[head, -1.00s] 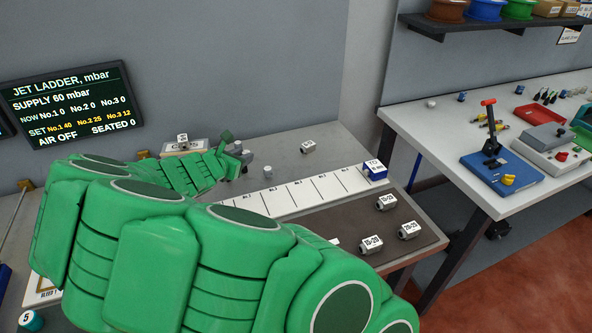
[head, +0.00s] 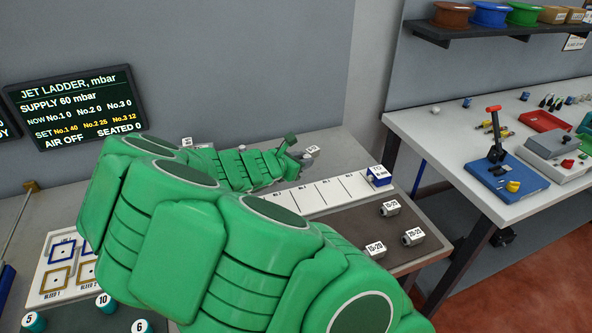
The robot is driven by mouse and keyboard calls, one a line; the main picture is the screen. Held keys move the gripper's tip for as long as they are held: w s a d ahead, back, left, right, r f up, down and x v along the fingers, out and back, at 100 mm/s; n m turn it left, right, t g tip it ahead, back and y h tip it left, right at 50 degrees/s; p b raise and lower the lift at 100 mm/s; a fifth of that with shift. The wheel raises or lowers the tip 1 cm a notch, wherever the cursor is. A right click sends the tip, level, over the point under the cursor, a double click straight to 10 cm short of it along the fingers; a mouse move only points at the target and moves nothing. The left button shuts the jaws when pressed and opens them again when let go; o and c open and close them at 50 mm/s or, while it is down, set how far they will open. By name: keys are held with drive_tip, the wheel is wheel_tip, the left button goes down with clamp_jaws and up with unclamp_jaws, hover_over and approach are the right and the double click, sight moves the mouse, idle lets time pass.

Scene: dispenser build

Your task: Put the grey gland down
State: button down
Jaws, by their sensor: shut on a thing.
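My gripper (head: 296,158) is at the end of my green arm, over the back part of the grey bench, behind the white numbered strip. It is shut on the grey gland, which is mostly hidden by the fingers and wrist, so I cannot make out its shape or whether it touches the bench. A small grey piece with a white label (head: 312,150) shows right beside the fingertips, partly covered by them.
The white strip (head: 325,194) ends at a blue labelled block (head: 379,176). Labelled grey pieces lie on the dark mat: 10-21 (head: 390,209), 20-21 (head: 413,237) and 15-20 (head: 375,249). A bleed card (head: 48,290) lies left. My arm hides the bench middle.

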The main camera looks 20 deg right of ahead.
drive_tip(key=shift+w+d+f, duration=0.25)
drive_tip(key=shift+w+f, duration=1)
drive_tip(key=shift+w, duration=0.25)
drive_tip(key=shift+w+d+f, duration=0.3)
drive_tip(key=shift+w+f, duration=1)
drive_tip(key=shift+w, duration=0.15)
drive_tip(key=shift+w+d+f, duration=0.25)
drive_tip(key=shift+w+f, duration=1)
drive_tip(key=shift+w, duration=0.25)
drive_tip(key=shift+w+f, duration=0.3)
drive_tip(key=shift+f, duration=1.5)
drive_tip(key=c, duration=0.9)
unclamp_jaws()
drive_tip(key=shift+r, duration=0.1)
drive_tip(key=shift+v, duration=6)
